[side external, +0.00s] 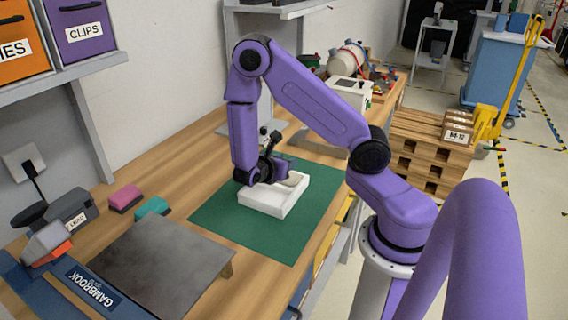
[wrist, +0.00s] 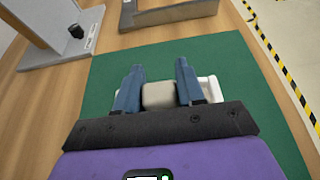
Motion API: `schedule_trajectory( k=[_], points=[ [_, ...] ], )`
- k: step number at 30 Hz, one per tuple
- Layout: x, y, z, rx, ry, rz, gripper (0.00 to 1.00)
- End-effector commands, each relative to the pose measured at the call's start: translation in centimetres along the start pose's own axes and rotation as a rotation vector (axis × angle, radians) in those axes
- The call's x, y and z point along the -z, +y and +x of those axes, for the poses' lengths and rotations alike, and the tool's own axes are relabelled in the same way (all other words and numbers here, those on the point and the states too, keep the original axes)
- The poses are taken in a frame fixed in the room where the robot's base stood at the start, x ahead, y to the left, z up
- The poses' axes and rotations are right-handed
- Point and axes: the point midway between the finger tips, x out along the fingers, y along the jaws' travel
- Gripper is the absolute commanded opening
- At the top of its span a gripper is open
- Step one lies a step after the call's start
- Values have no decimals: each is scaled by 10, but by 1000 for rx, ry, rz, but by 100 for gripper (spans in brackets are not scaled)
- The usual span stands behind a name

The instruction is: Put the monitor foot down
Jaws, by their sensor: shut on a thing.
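My gripper (side external: 272,174) is low over the workbench, and its two blue fingers show in the wrist view (wrist: 160,80). It is shut on a beige block-like piece, which I take to be the monitor foot (wrist: 158,96), with one finger on each side. In the side view the foot (side external: 293,180) is partly hidden by the gripper. Below it is a white tray-like block (side external: 268,209) on a green mat (side external: 240,237). The tray also shows past the right finger in the wrist view (wrist: 211,88). I cannot tell whether the foot touches it.
A grey metal plate (side external: 160,265) lies at the front left, near pink (side external: 125,197) and teal (side external: 152,207) blocks. A white device (side external: 348,92) stands behind the mat. The mat's front is clear. Pallets (side external: 430,150) stand on the floor beyond the bench edge.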

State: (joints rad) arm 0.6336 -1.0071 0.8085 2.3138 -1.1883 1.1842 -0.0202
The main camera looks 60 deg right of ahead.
Motion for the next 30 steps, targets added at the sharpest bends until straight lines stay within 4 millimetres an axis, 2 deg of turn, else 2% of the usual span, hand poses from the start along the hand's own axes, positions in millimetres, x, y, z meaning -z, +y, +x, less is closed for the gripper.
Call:
schedule_trajectory(
  k=[17,18,20,21,30],
  points=[
    [9,0,4,0,-1,0,0],
    [10,0,4,0,0,1,42],
    [10,0,4,-1,0,1,61],
    [10,0,4,-1,0,1,64],
    [9,0,3,-1,0,1,64]
  ],
)
